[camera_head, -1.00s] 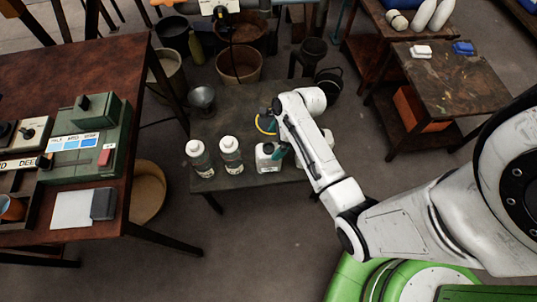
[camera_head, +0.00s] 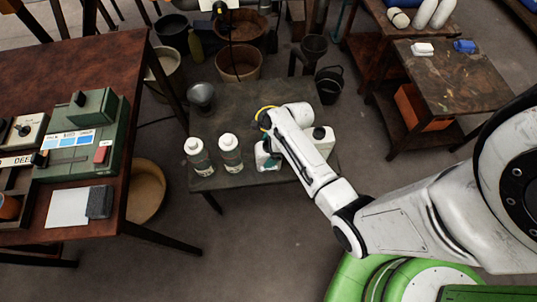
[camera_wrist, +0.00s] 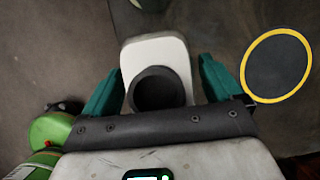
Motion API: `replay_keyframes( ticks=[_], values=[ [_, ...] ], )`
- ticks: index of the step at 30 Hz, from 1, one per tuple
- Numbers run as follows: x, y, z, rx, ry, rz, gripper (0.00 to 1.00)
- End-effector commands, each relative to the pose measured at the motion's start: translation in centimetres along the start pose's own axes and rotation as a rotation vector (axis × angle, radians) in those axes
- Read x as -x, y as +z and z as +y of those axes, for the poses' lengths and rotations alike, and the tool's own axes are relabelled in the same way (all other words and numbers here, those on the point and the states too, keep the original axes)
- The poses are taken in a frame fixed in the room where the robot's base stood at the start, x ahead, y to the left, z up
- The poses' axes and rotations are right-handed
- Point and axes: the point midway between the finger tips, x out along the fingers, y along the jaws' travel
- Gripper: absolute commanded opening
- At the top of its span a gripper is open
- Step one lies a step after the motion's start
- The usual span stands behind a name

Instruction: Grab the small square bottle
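The small square bottle (camera_head: 264,160), white with a dark round cap, stands on the low dark table (camera_head: 235,105), partly hidden by my arm in the head view. In the wrist view the white bottle (camera_wrist: 155,50) lies between the two green fingers of my gripper (camera_wrist: 160,85), its black cap towards the camera. The fingers are apart, one on each side of the bottle. A narrow gap shows beside the right finger; contact on the left is unclear. In the head view my arm hides most of the gripper.
Two round white-capped bottles (camera_head: 230,153) stand just left of the square bottle. A larger white jug (camera_head: 322,140) stands close on its right, partly behind my arm. A dark disc with a yellow rim (camera_wrist: 276,66) lies near the right finger. A metal funnel-shaped cup (camera_head: 201,95) stands at the back left.

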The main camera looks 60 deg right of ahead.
Motion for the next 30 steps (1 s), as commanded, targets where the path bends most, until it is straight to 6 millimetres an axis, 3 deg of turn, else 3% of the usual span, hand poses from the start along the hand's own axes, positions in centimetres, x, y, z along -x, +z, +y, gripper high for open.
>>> replay_keyframes(
  ticks=[2,15,25,30],
  values=[
    [0.0,0.0,0.0,0.0,0.0,0.0,0.85],
    [0.0,0.0,0.0,0.0,0.001,0.0,0.43],
    [0.3,0.1,0.0,0.0,0.0,0.0,0.42],
    [1.7,0.8,0.0,0.001,-0.001,-0.001,0.42]
  ],
)
